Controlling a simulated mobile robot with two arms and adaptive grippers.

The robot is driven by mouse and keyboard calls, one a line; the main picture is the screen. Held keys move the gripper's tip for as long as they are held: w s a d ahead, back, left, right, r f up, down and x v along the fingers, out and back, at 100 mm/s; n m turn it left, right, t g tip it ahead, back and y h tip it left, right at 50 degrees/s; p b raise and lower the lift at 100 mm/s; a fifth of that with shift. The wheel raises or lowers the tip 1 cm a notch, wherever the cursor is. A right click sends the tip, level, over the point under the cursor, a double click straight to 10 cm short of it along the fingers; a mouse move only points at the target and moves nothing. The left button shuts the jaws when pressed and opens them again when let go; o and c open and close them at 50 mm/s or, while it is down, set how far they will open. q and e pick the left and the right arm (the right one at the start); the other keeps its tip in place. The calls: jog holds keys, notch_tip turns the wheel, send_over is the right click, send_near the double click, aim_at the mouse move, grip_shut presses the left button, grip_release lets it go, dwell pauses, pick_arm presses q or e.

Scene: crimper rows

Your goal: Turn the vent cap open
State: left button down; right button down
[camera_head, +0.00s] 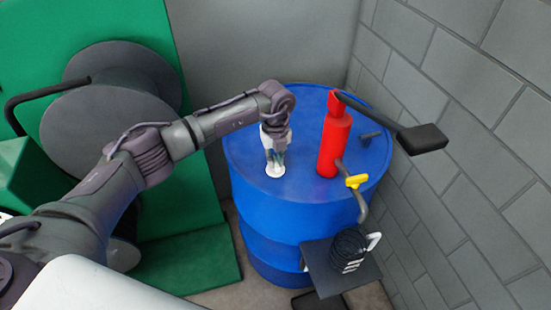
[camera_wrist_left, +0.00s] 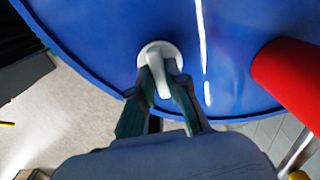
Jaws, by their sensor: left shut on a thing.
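The white vent cap (camera_head: 275,170) sits on the top of the blue drum (camera_head: 305,200), left of the red pump. In the left wrist view the cap (camera_wrist_left: 150,50) is a round white disc with a raised grip bar. My left gripper (camera_head: 273,158) reaches down onto it from above. In the left wrist view my left gripper's fingers (camera_wrist_left: 165,85) are shut on the bar, one on each side. Part of the bar is hidden by the fingers. My right gripper is not in view.
A red hand pump (camera_head: 335,145) with a black handle (camera_head: 422,138) and a yellow valve lever (camera_head: 356,181) stands right of the cap. A dark shelf (camera_head: 340,280) with a coiled hose is at the drum's front. A grey block wall (camera_head: 470,120) is at right, a reel (camera_head: 115,100) at left.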

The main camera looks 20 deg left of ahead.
pick_arm(q)
jog(key=c, duration=1.2)
grip_release()
jog(key=shift+o, duration=0.2)
notch_tip(320, 180, up, 12)
